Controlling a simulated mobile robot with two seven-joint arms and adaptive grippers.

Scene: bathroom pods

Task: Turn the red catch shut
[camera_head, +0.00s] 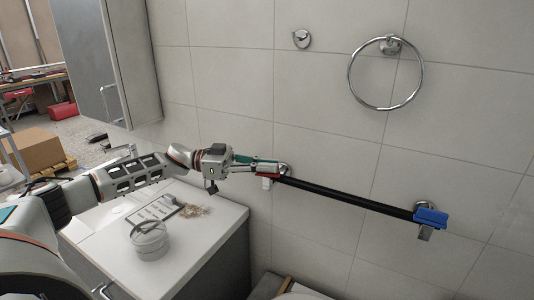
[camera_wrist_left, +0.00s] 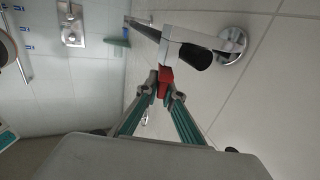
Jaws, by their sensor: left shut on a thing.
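The red catch (camera_head: 268,176) is at the left end of the black bar (camera_head: 345,198) on the tiled wall. My left gripper (camera_head: 272,167) reaches it from the left, with its fingers at that end of the bar. In the left wrist view the fingertips (camera_wrist_left: 164,92) are closed on the red catch (camera_wrist_left: 165,75), beside the bar's chrome wall mount (camera_wrist_left: 232,45). The fingers hide part of the catch in the head view, and I cannot tell its exact angle. My right gripper is in neither view.
A blue catch (camera_head: 431,217) is at the bar's right end. A white counter (camera_head: 205,245) with a round clear container (camera_head: 150,240) lies below my left arm. A towel ring (camera_head: 385,105) and a hook (camera_head: 302,38) are higher on the wall. A cabinet (camera_head: 105,60) stands at left.

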